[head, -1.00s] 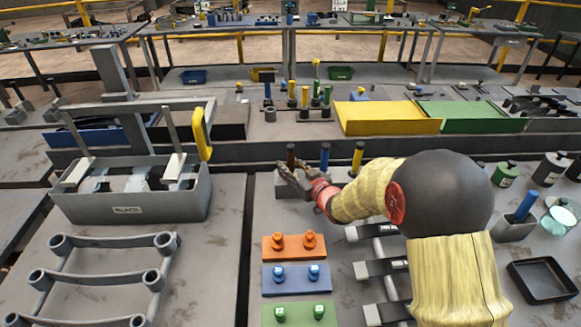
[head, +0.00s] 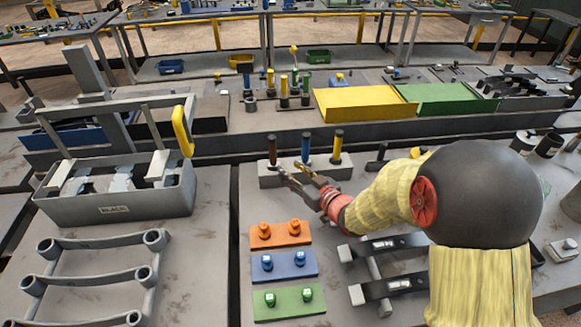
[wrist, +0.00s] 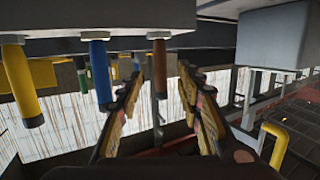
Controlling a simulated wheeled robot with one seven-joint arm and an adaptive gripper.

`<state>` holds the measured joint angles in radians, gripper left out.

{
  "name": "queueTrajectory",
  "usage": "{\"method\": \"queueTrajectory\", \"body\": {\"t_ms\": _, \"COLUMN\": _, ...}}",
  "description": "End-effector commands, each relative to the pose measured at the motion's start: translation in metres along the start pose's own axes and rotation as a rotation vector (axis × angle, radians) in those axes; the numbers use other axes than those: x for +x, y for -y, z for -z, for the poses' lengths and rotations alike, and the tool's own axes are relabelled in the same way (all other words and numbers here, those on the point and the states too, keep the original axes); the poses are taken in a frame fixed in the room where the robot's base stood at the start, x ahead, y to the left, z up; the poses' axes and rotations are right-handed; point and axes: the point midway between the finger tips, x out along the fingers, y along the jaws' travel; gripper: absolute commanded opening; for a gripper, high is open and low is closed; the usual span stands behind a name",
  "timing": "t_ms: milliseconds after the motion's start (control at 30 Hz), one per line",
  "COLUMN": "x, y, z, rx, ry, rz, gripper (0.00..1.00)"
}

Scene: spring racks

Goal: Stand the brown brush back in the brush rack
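The brown brush (head: 272,150) stands upright at the left end of the grey brush rack (head: 292,177), beside a blue brush (head: 306,148) and a yellow brush (head: 338,147). My gripper (head: 284,170) is at the rack's left end, near the brown brush. The wrist view is upside down: the rack (wrist: 100,16) is at the top, and the brown brush (wrist: 158,70) hangs down from it in the picture. My gripper's fingertips (wrist: 159,74) are apart, on either side of the brown brush, with gaps visible. The brush's lower end is hidden in the rack.
Orange (head: 280,234), blue (head: 284,268) and green (head: 289,303) peg plates lie in front of the rack. A grey bin labelled BLACK (head: 115,208) stands left, across a gap. Yellow (head: 365,103) and green (head: 450,98) trays lie behind.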

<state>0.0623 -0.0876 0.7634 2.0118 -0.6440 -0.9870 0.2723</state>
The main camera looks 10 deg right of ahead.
Motion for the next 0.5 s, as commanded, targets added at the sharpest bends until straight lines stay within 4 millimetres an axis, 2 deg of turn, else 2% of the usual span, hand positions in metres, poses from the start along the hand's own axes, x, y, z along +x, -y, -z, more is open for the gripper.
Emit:
{"method": "queueTrajectory", "body": {"t_ms": 267, "x": -0.006, "y": -0.005, "z": 0.005, "rx": -0.009, "ry": 0.016, "rz": -0.021, "gripper": 0.36}}
{"method": "queueTrajectory", "body": {"t_ms": 367, "x": -0.014, "y": -0.017, "z": 0.018, "rx": -0.027, "ry": 0.057, "rz": -0.077, "gripper": 0.36}}
{"method": "queueTrajectory", "body": {"t_ms": 500, "x": -0.041, "y": -0.041, "z": 0.042, "rx": -0.046, "ry": 0.161, "rz": -0.199, "gripper": 0.36}}
